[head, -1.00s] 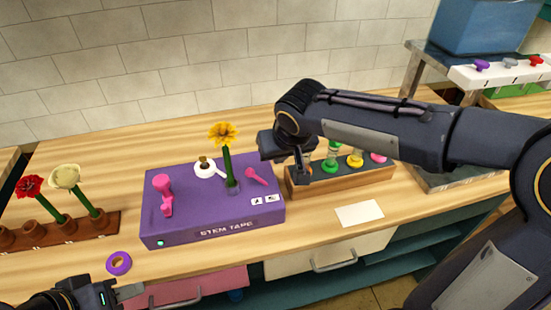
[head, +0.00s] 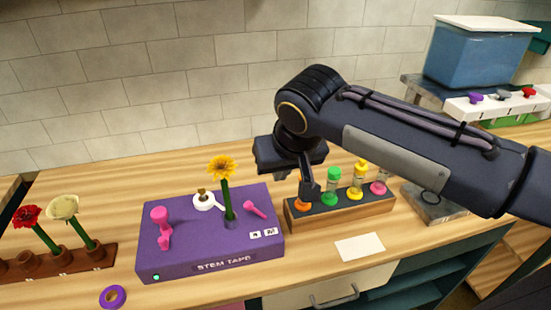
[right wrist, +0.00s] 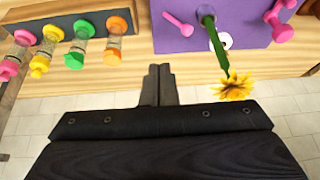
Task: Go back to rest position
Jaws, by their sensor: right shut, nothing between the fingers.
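My right gripper (head: 309,193) is shut and empty. In the head view it hangs over the left end of the vial rack, in front of the orange-capped vial. In the right wrist view its closed fingers (right wrist: 159,85) lie between the vial rack and the purple stem tape box (right wrist: 180,40). The box also shows in the head view (head: 185,262), with a yellow flower (head: 222,168) upright in it. The flower shows in the right wrist view too (right wrist: 234,86). My left gripper is out of the head view.
The wooden vial rack (head: 345,213) holds several coloured-capped vials. Red and cream flowers (head: 62,208) stand in a brown holder (head: 60,262) at left. A purple tape ring (head: 113,297) and a white card (head: 360,247) lie on the counter. A blue bin (head: 480,55) stands at back right.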

